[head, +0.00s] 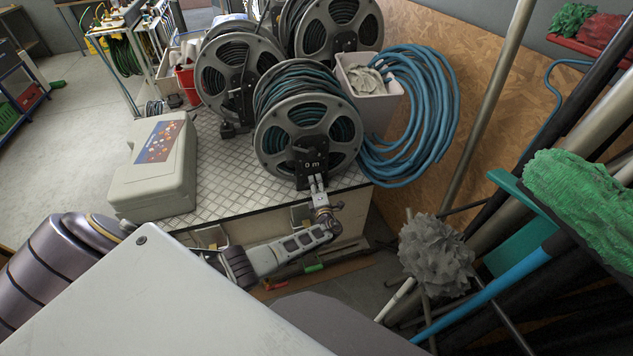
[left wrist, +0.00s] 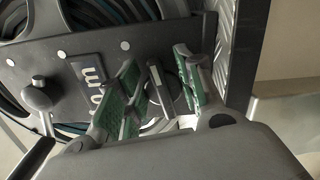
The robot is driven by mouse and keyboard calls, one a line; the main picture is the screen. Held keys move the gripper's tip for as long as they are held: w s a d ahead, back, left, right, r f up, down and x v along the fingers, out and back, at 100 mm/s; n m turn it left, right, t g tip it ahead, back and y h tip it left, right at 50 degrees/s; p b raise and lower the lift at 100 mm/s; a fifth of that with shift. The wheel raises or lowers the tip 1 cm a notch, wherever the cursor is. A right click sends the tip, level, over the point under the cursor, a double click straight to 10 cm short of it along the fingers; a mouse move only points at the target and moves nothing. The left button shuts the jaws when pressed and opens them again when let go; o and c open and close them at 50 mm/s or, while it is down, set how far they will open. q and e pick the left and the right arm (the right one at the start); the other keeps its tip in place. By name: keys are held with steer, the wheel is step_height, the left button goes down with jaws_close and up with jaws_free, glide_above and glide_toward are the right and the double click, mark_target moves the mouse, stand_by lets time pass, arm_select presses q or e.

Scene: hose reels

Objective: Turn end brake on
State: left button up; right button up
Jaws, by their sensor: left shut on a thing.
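Several hose reels stand on a metal-plated bench. The front reel (head: 275,104), with dark green hose and grey rims, is nearest me. My left gripper (head: 317,182) reaches the lower part of this bracket. In the left wrist view its green-padded fingers (left wrist: 161,78) are on both sides of a small grey lever (left wrist: 160,88), shut on it. The lever is hidden by the gripper in the head view. My right gripper is not in view.
A grey-green case (head: 157,172) lies on the bench (head: 221,178) at left. Blue hose (head: 440,115) hangs by a white bin (head: 375,100) at right. Poles and a grey mop head (head: 436,254) crowd the right side.

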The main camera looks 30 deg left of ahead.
arm_select(q)
steer(key=shift+d+m+p, duration=0.1)
steer(key=shift+m+p, duration=0.2)
steer(key=shift+m, duration=0.7)
steer(key=shift+f+m, duration=0.15)
steer(key=shift+m, duration=0.15)
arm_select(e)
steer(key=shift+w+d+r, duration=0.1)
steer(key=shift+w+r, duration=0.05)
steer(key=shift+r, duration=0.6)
arm_select(q)
steer(key=o, duration=0.9)
steer(key=shift+c, duration=0.2)
steer(key=v, duration=1.2)
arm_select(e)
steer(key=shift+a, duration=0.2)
